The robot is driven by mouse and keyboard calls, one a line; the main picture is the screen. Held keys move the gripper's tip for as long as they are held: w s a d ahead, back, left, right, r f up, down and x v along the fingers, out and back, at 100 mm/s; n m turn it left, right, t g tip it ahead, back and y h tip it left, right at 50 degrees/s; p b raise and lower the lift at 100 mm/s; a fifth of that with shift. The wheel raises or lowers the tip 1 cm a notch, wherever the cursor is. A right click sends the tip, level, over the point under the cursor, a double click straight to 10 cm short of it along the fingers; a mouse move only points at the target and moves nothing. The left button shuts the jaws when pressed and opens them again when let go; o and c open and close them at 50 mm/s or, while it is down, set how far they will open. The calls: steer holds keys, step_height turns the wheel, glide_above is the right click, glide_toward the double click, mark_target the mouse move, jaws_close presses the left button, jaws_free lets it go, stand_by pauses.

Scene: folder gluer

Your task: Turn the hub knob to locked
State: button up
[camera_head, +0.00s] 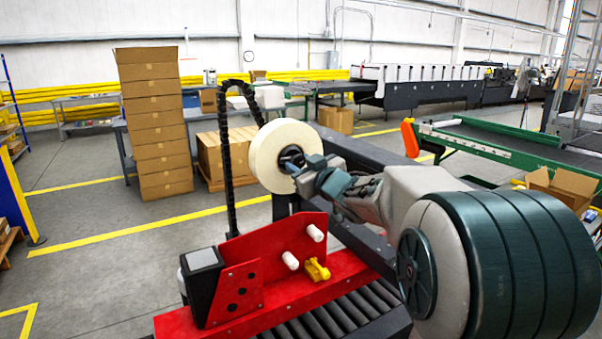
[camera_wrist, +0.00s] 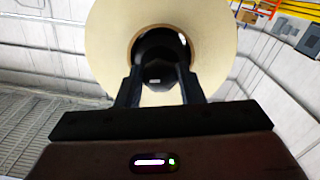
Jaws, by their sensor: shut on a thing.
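The hub knob (camera_wrist: 158,72) is dark and sits in the middle of a cream tape roll (camera_wrist: 108,38) in the wrist view. My gripper (camera_wrist: 160,88) reaches into the roll's hole with one finger on each side of the knob and is shut on it. In the head view the roll (camera_head: 266,165) stands upright above a red machine (camera_head: 290,262), and my gripper (camera_head: 303,168) meets its hub from the right. My wrist and fingers partly hide the knob there, and no lock marking is readable.
The red machine carries white rollers (camera_head: 290,260), a yellow part (camera_head: 317,270) and a black cable chain (camera_head: 229,150) that rises beside the roll. A dark beam runs behind my arm. Stacked cartons (camera_head: 155,125) stand at the left. Open floor lies at the left front.

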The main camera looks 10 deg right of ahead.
steer(key=n+b, duration=0.2)
steer(key=n, duration=0.1)
steer(key=shift+f+n+b, duration=0.15)
steer(key=shift+n+b, duration=0.2)
steer(key=shift+n, duration=0.05)
steer(key=n+b, duration=0.2)
steer(key=n, duration=0.1)
steer(key=shift+n, duration=0.3)
steer(key=n+b, duration=0.2)
steer(key=n, duration=0.1)
steer(key=shift+n, duration=0.3)
steer(key=shift+n+b, duration=1.15)
steer(key=shift+n, duration=0.65)
steer(key=shift+r, duration=0.2)
steer(key=o, duration=0.9)
steer(key=shift+o, duration=0.2)
steer(key=shift+s+d, duration=0.1)
